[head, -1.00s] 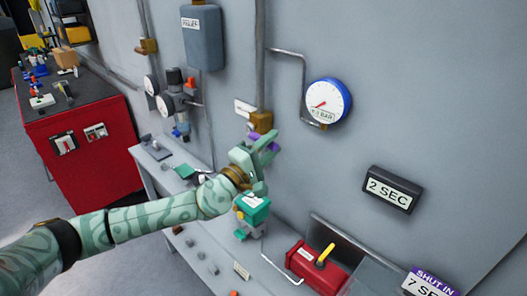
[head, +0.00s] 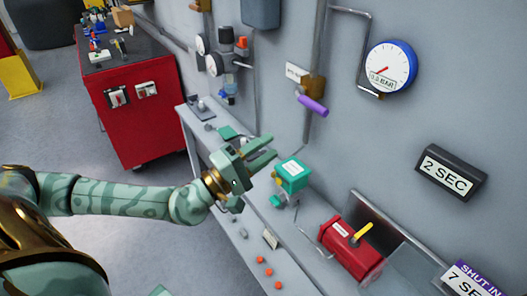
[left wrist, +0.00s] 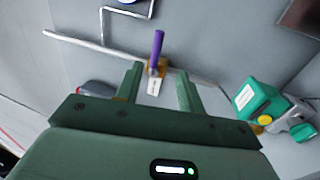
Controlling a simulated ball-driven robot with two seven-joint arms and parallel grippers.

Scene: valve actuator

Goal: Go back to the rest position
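My left gripper (head: 262,152) is open and empty in the head view, in front of the wall and above the bench's front side. In the left wrist view its two fingers (left wrist: 160,88) stand apart, with a valve's purple handle (left wrist: 157,46) seen beyond the gap. In the head view the purple handle (head: 312,106) sticks out to the right and down from its brass body on the wall pipe, clear of the fingers. The green-topped actuator (head: 293,174) stands on the bench right of the gripper, apart from it. My right gripper is not in view.
A narrow bench (head: 236,246) runs along the wall. It bears a red box with a yellow lever (head: 350,248). A gauge (head: 391,67), a "2 SEC" sign (head: 450,173) and a regulator (head: 226,62) are on the wall. A red cabinet (head: 134,108) stands back left; the floor before it is clear.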

